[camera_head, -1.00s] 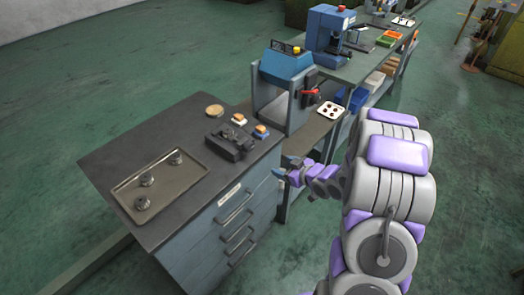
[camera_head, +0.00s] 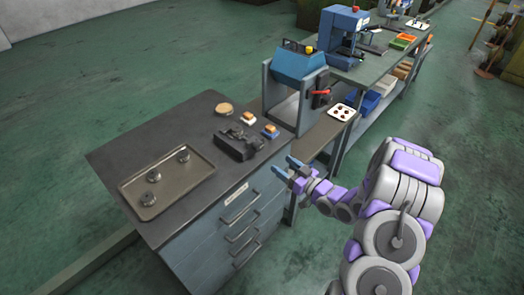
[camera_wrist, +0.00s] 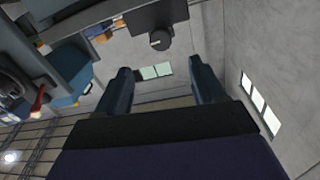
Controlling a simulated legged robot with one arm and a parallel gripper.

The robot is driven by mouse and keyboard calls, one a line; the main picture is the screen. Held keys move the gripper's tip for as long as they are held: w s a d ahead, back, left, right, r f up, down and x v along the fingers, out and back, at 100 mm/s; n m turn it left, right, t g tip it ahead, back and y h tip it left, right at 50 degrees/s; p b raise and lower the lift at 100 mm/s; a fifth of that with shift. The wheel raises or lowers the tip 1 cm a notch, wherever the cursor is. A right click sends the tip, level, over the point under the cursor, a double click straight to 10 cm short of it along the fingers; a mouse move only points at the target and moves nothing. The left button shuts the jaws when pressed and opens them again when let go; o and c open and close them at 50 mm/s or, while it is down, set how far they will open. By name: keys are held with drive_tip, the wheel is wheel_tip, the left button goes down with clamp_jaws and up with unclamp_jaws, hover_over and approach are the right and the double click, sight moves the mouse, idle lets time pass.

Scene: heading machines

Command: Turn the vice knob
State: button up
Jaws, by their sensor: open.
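The black vice (camera_head: 240,143) sits on the dark bench top near its right front edge in the head view. In the wrist view a dark block with a round knob (camera_wrist: 160,40), likely the vice and its knob, shows beyond and between my fingertips. My gripper (camera_head: 285,168) is just right of the vice, off the bench's edge, with its blue fingers pointing toward the bench. It also shows in the wrist view (camera_wrist: 160,72), with its fingers apart and nothing between them. The knob is too small to make out in the head view.
A metal tray (camera_head: 134,183) with several round parts lies on the left of the bench. Two small blocks with orange tops (camera_head: 248,118) and a round disc (camera_head: 224,108) lie behind the vice. A blue machine (camera_head: 296,60) stands to the right. Drawer handles (camera_head: 240,232) project from the front.

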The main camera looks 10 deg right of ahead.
sight(260, 148)
drive_tip(key=b+x, duration=0.2)
drive_tip(key=x, duration=0.9)
drive_tip(key=shift+w+a, duration=0.25)
drive_tip(key=shift+w, duration=0.05)
drive_tip(key=shift+c, duration=0.3)
drive_tip(key=c, duration=1)
